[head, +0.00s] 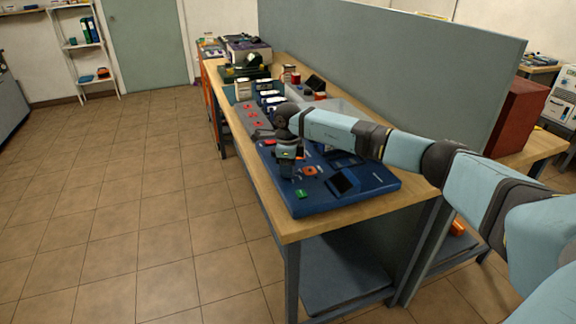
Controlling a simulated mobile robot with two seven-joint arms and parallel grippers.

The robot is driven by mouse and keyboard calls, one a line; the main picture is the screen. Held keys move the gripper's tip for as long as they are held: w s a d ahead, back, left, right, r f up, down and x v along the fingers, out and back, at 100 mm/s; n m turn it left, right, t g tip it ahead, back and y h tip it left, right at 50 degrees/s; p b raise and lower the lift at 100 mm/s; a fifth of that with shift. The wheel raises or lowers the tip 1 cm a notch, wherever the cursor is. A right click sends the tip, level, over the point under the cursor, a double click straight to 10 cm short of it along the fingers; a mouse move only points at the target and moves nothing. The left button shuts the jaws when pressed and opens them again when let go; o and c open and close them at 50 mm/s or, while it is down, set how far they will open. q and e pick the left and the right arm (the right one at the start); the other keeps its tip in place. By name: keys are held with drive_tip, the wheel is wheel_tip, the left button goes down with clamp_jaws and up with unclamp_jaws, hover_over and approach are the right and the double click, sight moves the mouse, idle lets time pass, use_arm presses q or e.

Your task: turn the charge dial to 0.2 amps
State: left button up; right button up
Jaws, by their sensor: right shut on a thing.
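A dark blue charger panel (378,183) lies on the near end of the wooden bench. It carries dark screens, a green switch or button (301,193) and an orange-red ringed part (309,171). My right gripper (288,172) comes down over the panel's left part, fingers pointing down. It is shut on what seems to be the charge dial, which the fingers hide. The dial's marks and setting are too small to read. My left gripper is not in view.
My right arm reaches across the panel from the right. Behind it on the bench (284,222) stand a grey board with red parts (254,122), several batteries and a grey tray (345,108). A grey-green partition (400,70) runs along the bench's back. The tiled floor at left is clear.

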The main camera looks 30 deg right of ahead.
drive_tip(key=m+p, duration=0.1)
drive_tip(key=m, duration=0.2)
drive_tip(key=shift+r, duration=0.15)
drive_tip(key=shift+m+p, duration=0.6)
drive_tip(key=shift+m, duration=1.3)
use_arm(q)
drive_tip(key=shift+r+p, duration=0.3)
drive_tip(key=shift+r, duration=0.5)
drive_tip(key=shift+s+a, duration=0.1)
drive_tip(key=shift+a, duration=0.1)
use_arm(e)
drive_tip(key=shift+m, duration=0.3)
drive_tip(key=o, duration=0.9)
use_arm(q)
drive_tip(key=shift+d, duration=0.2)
